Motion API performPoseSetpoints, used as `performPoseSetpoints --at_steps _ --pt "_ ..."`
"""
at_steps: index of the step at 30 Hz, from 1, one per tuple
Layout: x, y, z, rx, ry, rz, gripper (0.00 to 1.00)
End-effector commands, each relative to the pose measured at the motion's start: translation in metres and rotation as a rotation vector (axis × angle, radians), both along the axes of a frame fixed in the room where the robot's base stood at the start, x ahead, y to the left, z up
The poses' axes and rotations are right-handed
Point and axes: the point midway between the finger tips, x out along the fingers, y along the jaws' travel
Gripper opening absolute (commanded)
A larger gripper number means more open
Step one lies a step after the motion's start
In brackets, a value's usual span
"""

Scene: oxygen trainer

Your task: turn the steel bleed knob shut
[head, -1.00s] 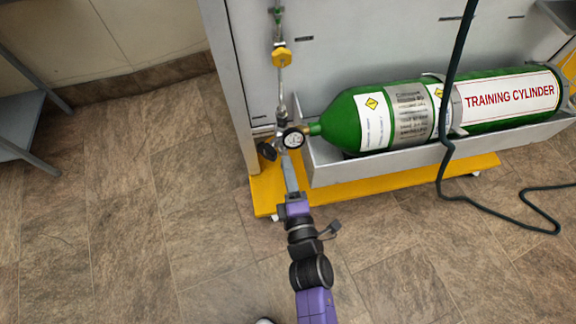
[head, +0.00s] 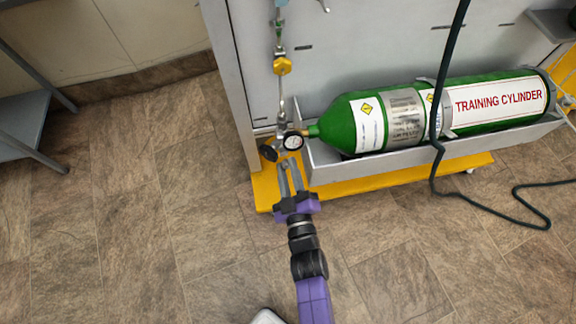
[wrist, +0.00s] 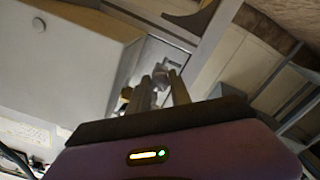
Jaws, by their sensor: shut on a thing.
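My gripper (head: 285,168) reaches up to the valve fittings left of the green cylinder, just below the round gauge (head: 293,141). Its two fingers show side by side with a narrow gap. In the wrist view, the fingertips (wrist: 163,80) are closed on the small grey steel bleed knob (wrist: 161,74). The knob is small and dim there, and its turned angle cannot be told. In the head view the knob is too small and too covered by the fingertips to make out.
A black round knob (head: 268,153) sits just left of the fingertips. The green cylinder (head: 345,124) lies in a grey trough (head: 400,158) to the right. A yellow fitting (head: 283,66) is on the line above. A dark hose (head: 437,165) hangs at right.

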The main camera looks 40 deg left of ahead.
Motion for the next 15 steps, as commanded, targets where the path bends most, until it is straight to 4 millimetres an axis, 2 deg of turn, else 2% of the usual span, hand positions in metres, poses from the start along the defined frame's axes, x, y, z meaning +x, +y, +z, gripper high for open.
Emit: performPoseSetpoints --at_steps 15 --pt "-0.0008 -0.0008 -0.0004 0.316 0.375 -0.002 0.00"
